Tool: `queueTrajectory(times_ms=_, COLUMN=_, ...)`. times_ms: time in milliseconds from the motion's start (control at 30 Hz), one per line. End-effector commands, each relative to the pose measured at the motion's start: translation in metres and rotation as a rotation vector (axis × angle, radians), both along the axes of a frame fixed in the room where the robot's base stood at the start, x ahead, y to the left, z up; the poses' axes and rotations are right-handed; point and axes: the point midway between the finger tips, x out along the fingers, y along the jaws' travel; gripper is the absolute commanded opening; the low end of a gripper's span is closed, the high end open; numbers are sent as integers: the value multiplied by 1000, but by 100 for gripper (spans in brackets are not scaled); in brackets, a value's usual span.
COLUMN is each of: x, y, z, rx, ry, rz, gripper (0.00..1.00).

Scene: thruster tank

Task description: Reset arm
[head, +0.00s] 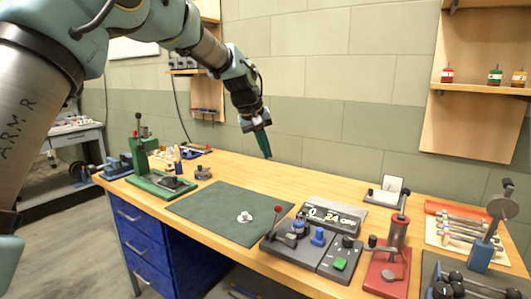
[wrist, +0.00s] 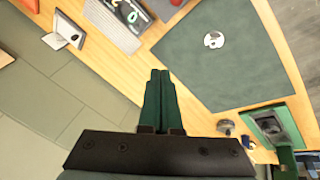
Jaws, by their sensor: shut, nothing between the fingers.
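My gripper (head: 265,150) hangs in the air above the back of the workbench, near the wall, with its green fingers pointing down. In the wrist view, my gripper (wrist: 159,75) has its two fingers pressed together with nothing between them. Below and in front of it lies a dark green mat (head: 200,205) with a small white and grey part (head: 244,217) on it. The mat (wrist: 225,85) and the white part (wrist: 214,40) also show in the wrist view. My arm reaches in from the upper left.
A green press (head: 160,182) stands at the bench's left end. A grey control box (head: 290,245), a display unit (head: 332,217), a red press (head: 388,270) and a tool tray (head: 465,228) fill the right side. Wooden shelves (head: 480,90) hang on the wall. Bare bench lies behind the mat.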

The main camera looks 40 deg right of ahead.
Motion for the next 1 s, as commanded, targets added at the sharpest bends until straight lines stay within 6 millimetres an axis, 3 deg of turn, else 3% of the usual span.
queueTrajectory(times_ms=567, x=1, y=0, z=1, rx=0, ry=-1, rz=2, gripper=0)
queueTrajectory(times_ms=667, x=10, y=12, z=-1, rx=8, ry=-6, rz=14, gripper=0)
queueTrajectory(times_ms=767, x=33, y=45, z=-8, rx=31, ry=-19, rz=49, gripper=0)
queueTrajectory(times_ms=867, x=63, y=102, z=-18, rx=69, ry=-37, rz=103, gripper=0)
queueTrajectory(times_ms=1000, x=95, y=199, z=-36, rx=130, ry=-53, rz=190, gripper=0)
